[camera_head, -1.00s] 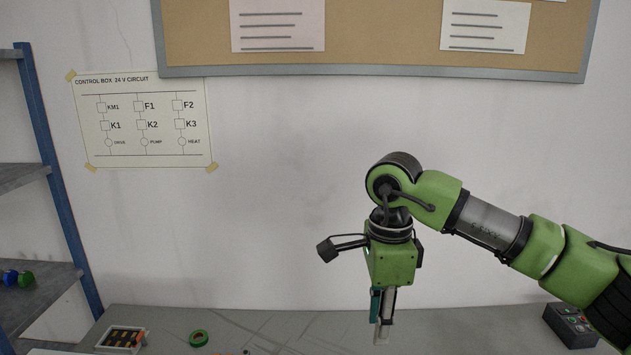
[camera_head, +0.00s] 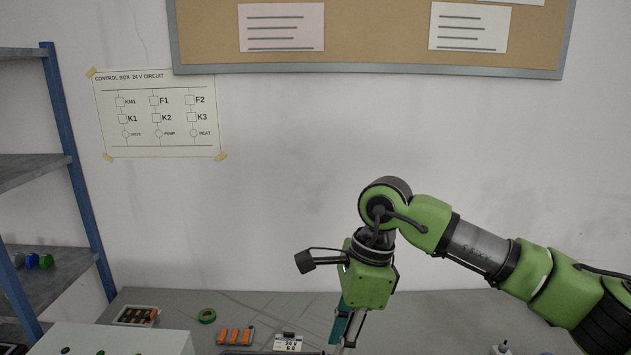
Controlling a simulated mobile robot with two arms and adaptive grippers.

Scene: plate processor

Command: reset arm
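My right arm comes in from the right with green and grey links, and its wrist bends downward over the workbench. My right gripper (camera_head: 347,330) points down at the bottom of the view, above the bench. Its fingertips are near the picture's lower edge, and I cannot tell whether they are open or shut. A small camera on a stalk sticks out to the left of its wrist. My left arm and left gripper are not in view.
The grey workbench (camera_head: 262,303) holds a tray of small parts (camera_head: 136,316), a green tape roll (camera_head: 207,316), orange blocks (camera_head: 235,336) and a white labelled box (camera_head: 288,343). A pale box (camera_head: 115,340) stands front left. A blue-framed shelf (camera_head: 75,180) is at left.

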